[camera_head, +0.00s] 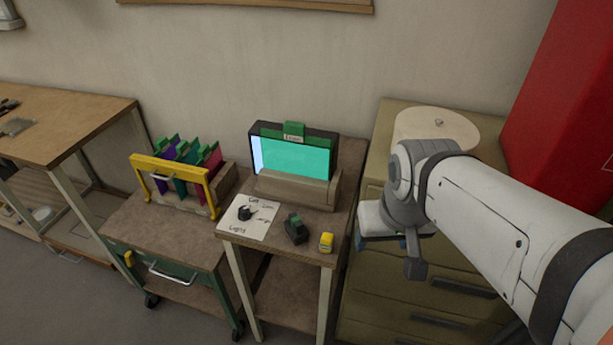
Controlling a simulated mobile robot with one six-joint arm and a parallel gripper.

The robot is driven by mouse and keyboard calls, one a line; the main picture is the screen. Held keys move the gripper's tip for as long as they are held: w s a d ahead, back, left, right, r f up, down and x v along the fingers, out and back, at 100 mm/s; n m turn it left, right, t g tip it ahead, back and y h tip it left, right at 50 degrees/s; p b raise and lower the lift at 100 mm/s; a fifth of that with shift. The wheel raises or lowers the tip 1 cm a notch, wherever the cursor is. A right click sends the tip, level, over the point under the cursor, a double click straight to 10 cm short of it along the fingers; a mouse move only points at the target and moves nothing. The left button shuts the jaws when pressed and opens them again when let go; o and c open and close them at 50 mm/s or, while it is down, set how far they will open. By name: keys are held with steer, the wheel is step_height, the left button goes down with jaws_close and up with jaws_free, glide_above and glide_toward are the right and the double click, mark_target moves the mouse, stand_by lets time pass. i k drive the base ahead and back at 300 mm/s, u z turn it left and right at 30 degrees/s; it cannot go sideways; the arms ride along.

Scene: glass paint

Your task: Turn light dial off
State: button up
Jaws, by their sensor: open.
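The light dial (246,213) is a small black knob on a white card (262,231) marked "Light", with smaller markings around it. The card lies on the front left of a small brown table (230,236). My gripper (400,245) hangs at the end of my white arm, to the right of the table and over the drawer cabinet. It is open, apart from the dial, and I see nothing held in it. Its fingers show only in part. The exact direction in which the knob points is too small to tell.
A lit teal panel in a dark frame (290,157) stands behind the dial. A dark green-topped object (296,229) and a yellow block (326,242) sit right of the card. A rack with a yellow handle (170,168) stands left. A drawer cabinet (385,290) is below my arm.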

mark_target(244, 213)
steer(key=k, duration=1.3)
steer(key=u, duration=0.35)
steer(key=i, duration=1.7)
steer(key=z, duration=0.4)
